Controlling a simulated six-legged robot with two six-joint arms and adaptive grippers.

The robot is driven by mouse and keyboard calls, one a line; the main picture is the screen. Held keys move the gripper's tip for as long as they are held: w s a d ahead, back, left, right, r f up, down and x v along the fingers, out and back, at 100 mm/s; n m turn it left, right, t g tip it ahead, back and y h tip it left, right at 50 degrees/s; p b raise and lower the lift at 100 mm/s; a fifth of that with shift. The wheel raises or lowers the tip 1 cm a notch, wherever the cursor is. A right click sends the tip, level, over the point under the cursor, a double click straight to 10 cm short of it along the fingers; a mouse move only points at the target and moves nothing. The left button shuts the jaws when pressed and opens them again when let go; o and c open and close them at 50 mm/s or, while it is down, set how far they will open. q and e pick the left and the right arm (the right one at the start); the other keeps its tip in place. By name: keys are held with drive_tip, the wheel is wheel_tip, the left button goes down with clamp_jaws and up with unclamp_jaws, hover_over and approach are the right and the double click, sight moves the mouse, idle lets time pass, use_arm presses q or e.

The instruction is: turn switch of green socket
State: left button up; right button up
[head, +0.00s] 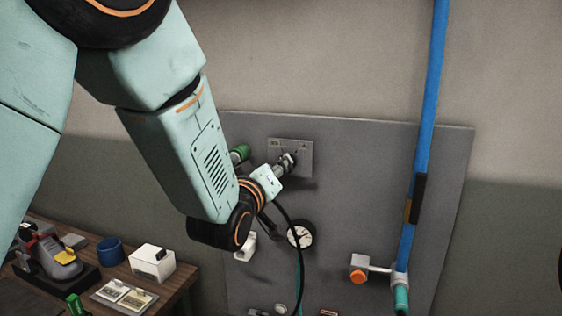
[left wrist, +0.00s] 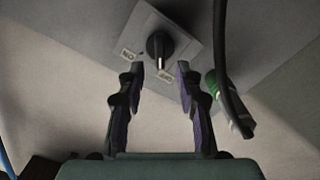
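The switch is a black rotary knob (left wrist: 159,48) on a square grey plate (left wrist: 182,22) with two small labels, one on each side of the knob. The plate (head: 303,147) also shows in the head view on the grey wall panel. The green socket (head: 239,153) sits left of the plate there, partly behind my arm. A green part (left wrist: 211,82) shows right of the plate in the left wrist view. My left gripper (left wrist: 158,72) is open, its fingertips on either side of the knob's near end; contact is unclear. My right gripper is out of view.
A black cable (head: 299,232) hangs below my left wrist; a dark cable (left wrist: 221,70) passes right of the fingers. A wooden bench (head: 187,277) holds several items at lower left.

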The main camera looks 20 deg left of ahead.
use_arm(q)
drive_tip(key=w, duration=0.3)
drive_tip(key=shift+w+f, duration=0.1)
drive_tip(key=shift+w, duration=0.05)
drive_tip(key=shift+d, duration=0.15)
drive_tip(key=shift+c, duration=0.5)
drive_tip(key=shift+w+d, duration=0.1)
drive_tip(key=shift+d, duration=0.1)
drive_tip(key=c, duration=0.3)
drive_tip(key=shift+w+a+f, duration=0.1)
drive_tip(key=shift+a, duration=0.15)
clamp_jaws()
drive_tip(key=shift+d, duration=0.1)
